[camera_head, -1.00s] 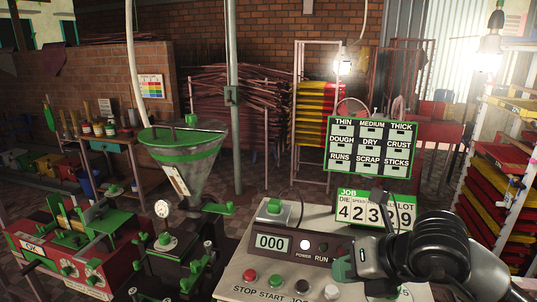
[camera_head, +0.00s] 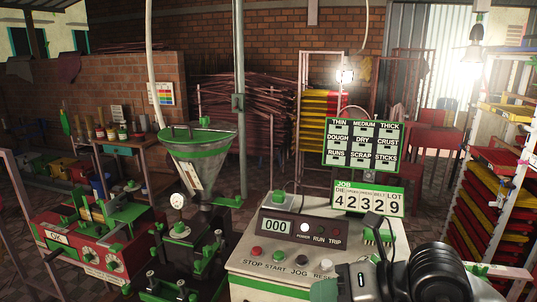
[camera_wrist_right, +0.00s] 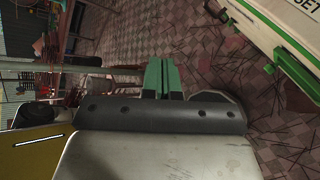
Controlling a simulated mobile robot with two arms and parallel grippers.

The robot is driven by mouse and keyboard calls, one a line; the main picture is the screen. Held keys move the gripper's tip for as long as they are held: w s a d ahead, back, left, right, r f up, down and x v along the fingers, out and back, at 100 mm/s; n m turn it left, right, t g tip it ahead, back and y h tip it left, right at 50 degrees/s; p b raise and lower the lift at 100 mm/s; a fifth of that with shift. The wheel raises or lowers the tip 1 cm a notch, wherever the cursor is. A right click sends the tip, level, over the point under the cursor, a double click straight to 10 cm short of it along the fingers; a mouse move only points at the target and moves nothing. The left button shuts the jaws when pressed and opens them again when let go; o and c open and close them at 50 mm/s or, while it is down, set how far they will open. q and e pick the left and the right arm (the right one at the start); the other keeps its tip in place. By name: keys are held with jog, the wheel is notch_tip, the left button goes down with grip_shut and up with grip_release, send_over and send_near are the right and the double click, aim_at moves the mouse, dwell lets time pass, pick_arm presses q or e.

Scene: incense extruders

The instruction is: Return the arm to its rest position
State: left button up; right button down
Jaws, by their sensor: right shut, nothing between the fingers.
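My right arm comes in at the lower right of the head view. Its right gripper (camera_head: 324,291) is at the bottom edge, with green fingertips in front of the control console. In the right wrist view the two green fingers (camera_wrist_right: 162,76) lie side by side, shut, with nothing between them. Below them in that view is the tiled floor. The control console (camera_head: 240,262) stands just beyond the gripper, its display reading 000. The gripper and wrist hide part of its lower right. My left gripper is not in view.
An extruder with a green-rimmed hopper (camera_head: 200,158) stands left of the console, with a red machine (camera_head: 92,235) farther left. The job board (camera_head: 368,200) and label board (camera_head: 362,145) stand behind the console. A rack of red and yellow trays (camera_head: 480,190) is at right.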

jog(key=s+a+r+m+t+y, duration=0.2)
jog(key=s+r+m+t+y, duration=0.2)
jog(key=r+m+y, duration=0.5)
jog(key=w+d+f+m+t+h, duration=0.2)
jog(key=d+f+m+t+h, duration=0.15)
jog(key=m+t+h, duration=0.35)
jog(key=w+d+f+m+t+h, duration=0.2)
jog(key=d+m+t+h, duration=0.3)
jog(key=m+t, duration=0.3)
jog(key=s+d+f+m+g+h, duration=0.1)
jog(key=d+f+m+g+h, duration=0.3)
jog(key=f, duration=0.3)
jog(key=s+d+f+m+g+h, duration=0.1)
jog(key=d+f+m+g+h, duration=0.15)
jog(key=f+m+h, duration=0.4)
jog(key=s+a+f+m+g+y, duration=0.1)
jog(key=s+f+m+g+y, duration=0.1)
jog(key=s+f+g, duration=1.3)
jog(key=s+f, duration=0.3)
jog(key=f, duration=2.6)
jog(key=s+d+f, duration=0.2)
jog(key=s+f, duration=1.3)
jog(key=s, duration=0.1)
jog(key=shift+d+n+g, duration=0.35)
jog(key=shift+n+g, duration=0.1)
